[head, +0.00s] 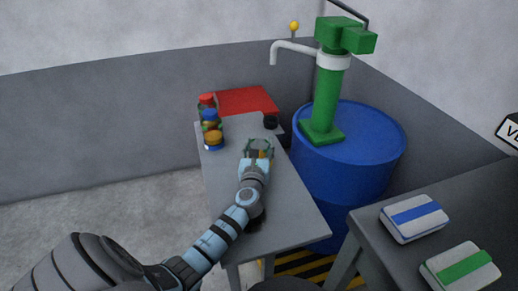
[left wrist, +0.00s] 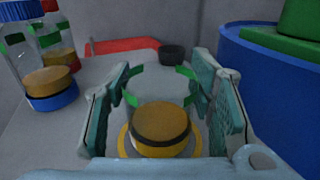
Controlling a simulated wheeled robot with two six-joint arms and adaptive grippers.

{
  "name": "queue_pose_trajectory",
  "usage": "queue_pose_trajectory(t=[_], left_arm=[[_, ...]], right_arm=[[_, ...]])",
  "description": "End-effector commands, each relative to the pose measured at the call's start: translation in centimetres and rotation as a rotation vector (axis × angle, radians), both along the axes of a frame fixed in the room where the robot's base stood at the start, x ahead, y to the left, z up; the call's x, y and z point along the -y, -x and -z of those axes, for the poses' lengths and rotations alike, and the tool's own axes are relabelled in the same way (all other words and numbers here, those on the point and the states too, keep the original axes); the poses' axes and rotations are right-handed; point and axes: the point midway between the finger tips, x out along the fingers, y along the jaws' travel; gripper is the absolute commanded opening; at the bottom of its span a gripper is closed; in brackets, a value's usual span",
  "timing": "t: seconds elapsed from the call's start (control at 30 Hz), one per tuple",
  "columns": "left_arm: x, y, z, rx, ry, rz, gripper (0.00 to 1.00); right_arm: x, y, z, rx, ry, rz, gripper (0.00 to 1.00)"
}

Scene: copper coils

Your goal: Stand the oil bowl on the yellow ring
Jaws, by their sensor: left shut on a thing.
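The yellow ring (left wrist: 125,143) shows on the table around the bowl's lower part. The bowl looks upright and over the ring; I cannot tell whether it touches. In the head view the gripper hides most of both. My right gripper is not in view.
A dark round piece (head: 270,121) and red sheet (head: 247,101) are behind. A blue drum (head: 365,160) stands right.

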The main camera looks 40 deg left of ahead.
Motion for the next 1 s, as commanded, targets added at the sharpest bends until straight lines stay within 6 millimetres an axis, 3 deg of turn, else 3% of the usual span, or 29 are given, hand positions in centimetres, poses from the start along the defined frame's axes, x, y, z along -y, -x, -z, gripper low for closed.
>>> queue_pose_trajectory(t=[0.17,0.2,0.3,0.73,1.0], left_arm=[[0.0,0.0,0.5,-0.001,-0.001,0.0,0.0],[0.0,0.0,0.5,-0.001,-0.001,-0.001,0.52],[0.0,0.0,0.5,-0.001,0.0,-0.001,0.68],[0.1,0.2,-0.2,-0.002,0.0,0.0,0.69],[3.0,4.8,-0.2,-0.003,0.002,0.001,0.69]], right_arm=[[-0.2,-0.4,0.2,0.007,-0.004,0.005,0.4],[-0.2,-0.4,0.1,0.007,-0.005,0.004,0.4],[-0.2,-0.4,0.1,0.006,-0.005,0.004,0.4],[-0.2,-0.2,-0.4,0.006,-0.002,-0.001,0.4],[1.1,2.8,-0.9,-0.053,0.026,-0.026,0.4]])
